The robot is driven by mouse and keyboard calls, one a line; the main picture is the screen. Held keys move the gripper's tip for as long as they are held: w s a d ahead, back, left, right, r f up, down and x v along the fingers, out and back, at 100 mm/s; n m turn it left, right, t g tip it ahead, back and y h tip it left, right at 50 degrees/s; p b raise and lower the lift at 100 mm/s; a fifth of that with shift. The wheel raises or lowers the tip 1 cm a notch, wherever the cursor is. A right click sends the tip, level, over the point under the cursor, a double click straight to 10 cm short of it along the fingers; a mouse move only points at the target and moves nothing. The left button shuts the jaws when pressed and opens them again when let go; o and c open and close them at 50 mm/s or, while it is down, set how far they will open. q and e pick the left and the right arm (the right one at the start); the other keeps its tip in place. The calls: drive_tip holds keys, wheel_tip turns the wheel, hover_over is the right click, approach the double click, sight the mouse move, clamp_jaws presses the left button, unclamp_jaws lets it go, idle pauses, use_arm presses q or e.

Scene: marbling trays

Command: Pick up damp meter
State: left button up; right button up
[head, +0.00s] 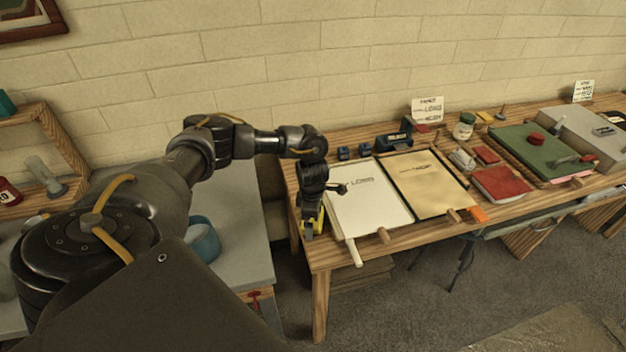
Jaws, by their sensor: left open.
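A small yellow and dark thing (319,224), which may be the damp meter, is at the left end of the wooden table, beside the white sheet. My left gripper (311,226) points down right at it, and its open fingers overlap it in the picture. The gripper hides much of this thing, so I cannot tell whether the fingers touch it. My right gripper is not in view.
A white sheet (368,205) and a tan sheet (425,186) lie right of the gripper, with wooden handles at their front edges. Small dark blue blocks (365,150), a jar (464,126), red books (498,184) and a green board (535,148) crowd the table further right.

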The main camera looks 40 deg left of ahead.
use_arm(q)
drive_tip(key=shift+s, duration=0.1)
drive_tip(key=shift+c, duration=0.9)
drive_tip(key=c, duration=0.7)
drive_tip(key=shift+c, duration=0.2)
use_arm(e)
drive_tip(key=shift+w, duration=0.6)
use_arm(q)
drive_tip(key=shift+r, duration=0.1)
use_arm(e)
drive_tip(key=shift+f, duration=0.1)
use_arm(q)
drive_tip(key=shift+w+r+b, duration=0.2)
drive_tip(key=shift+r+b, duration=0.2)
drive_tip(key=shift+b, duration=0.15)
drive_tip(key=r, duration=0.1)
drive_tip(key=r+b, duration=0.1)
drive_tip(key=r, duration=0.1)
drive_tip(key=shift+s+d, duration=0.15)
drive_tip(key=shift+s, duration=0.15)
drive_tip(key=s+d+r, duration=0.6)
drive_tip(key=s+r, duration=0.3)
drive_tip(key=s, duration=0.3)
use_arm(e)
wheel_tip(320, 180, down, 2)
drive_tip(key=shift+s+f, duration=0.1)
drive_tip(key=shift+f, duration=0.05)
